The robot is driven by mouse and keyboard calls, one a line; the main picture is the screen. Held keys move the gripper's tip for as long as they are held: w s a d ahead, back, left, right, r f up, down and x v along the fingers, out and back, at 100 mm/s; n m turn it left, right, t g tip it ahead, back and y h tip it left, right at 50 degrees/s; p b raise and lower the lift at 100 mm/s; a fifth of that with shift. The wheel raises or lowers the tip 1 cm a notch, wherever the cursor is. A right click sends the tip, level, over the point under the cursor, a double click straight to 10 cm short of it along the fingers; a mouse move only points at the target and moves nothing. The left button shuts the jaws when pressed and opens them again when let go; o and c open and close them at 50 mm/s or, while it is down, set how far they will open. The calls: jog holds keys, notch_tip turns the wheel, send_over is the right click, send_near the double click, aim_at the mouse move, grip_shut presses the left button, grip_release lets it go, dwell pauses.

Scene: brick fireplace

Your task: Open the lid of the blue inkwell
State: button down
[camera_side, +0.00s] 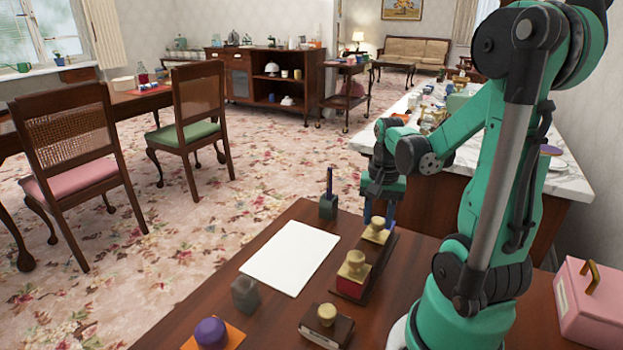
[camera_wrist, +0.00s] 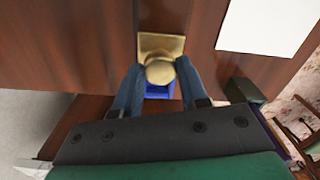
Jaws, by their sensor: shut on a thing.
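The blue inkwell (camera_wrist: 158,92) has a gold lid with a round knob (camera_wrist: 160,73). In the wrist view a strip of its blue body shows below the knob. In the side view its gold lid (camera_side: 376,228) stands at the far end of a dark wooden stand (camera_side: 383,267), and its body is hard to make out. My gripper (camera_wrist: 160,68) has its blue fingers on either side of the knob, shut on the lid. In the side view my gripper (camera_side: 379,213) comes down from above onto it. I cannot tell whether the lid is raised.
A red inkwell (camera_side: 352,287) with a gold lid stands nearer on the same stand. White paper (camera_side: 290,257), a pen holder (camera_side: 328,207), a grey block (camera_side: 245,294), a wooden blotter (camera_side: 326,325) and a purple-topped item (camera_side: 211,333) lie around. A pink box (camera_side: 588,308) is at right.

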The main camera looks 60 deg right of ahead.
aim_at(378, 220)
jog(key=shift+c, duration=2.3)
grip_release()
jog(key=shift+r, duration=2.8)
jog(key=w+a+r+n+t, duration=0.1)
jog(key=w+a+n+t, duration=0.2)
jog(key=w+a+n, duration=0.2)
jog(key=w+a+n+t, duration=0.4)
jog(key=a+n, duration=0.6)
jog(key=a, duration=0.4)
jog(key=shift+w+r, duration=0.35)
jog(key=shift+r, duration=0.05)
